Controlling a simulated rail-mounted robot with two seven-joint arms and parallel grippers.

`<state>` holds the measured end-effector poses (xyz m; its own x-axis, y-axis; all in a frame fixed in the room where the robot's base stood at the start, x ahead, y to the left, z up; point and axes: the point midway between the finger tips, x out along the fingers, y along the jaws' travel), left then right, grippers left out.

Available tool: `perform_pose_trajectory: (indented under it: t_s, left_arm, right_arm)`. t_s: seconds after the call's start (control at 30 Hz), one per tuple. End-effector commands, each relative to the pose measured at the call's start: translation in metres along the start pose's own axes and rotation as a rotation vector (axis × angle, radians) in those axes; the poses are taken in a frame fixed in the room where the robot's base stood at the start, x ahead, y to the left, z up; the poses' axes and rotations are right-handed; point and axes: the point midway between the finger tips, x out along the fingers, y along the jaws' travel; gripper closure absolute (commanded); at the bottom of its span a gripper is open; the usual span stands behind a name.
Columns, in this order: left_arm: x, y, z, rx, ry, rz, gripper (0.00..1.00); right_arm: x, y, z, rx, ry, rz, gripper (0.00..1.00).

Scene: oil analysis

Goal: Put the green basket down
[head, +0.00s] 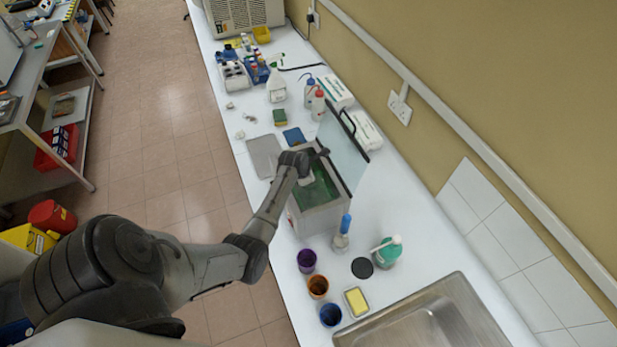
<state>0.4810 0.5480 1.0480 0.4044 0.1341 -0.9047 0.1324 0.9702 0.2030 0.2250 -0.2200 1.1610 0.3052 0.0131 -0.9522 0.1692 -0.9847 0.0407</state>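The green basket (319,192) appears as a green surface inside an open grey box (320,222) on the white counter. Its far part is hidden by my gripper, and I cannot tell whether it rests on the box's bottom. A clear lid (343,152) with a dark edge stands raised at the box's right side. My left gripper (307,179) is over the box, pointing down at the basket. Its fingers are small and partly hidden, so I cannot tell whether they are shut on the basket. My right gripper is not in view.
A blue-topped bottle (341,238) stands close to the box's front. The wall bounds the counter's right.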

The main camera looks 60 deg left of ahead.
Motion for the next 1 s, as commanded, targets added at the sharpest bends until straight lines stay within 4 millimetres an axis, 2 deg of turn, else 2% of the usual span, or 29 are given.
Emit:
perform_pose_trajectory:
  t_s: [0.27,0.3,0.57,0.83,1.0]
  left_arm:
    - [0.004,0.0,-0.001,0.0,-0.001,0.002,1.0]
    - [0.004,-0.001,-0.002,0.0,0.0,0.0,0.91]
    - [0.004,-0.001,-0.002,0.0,0.0,0.001,0.67]
    - [0.003,-0.001,-0.002,0.0,0.0,0.001,0.67]
    - [-0.011,-0.001,-0.001,0.0,-0.001,0.002,0.67]
  right_arm:
    - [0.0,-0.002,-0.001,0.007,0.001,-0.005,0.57]
    - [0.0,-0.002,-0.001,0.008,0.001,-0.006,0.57]
    - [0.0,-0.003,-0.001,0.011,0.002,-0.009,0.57]
    - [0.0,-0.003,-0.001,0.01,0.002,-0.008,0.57]
    - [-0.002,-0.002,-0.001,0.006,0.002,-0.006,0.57]
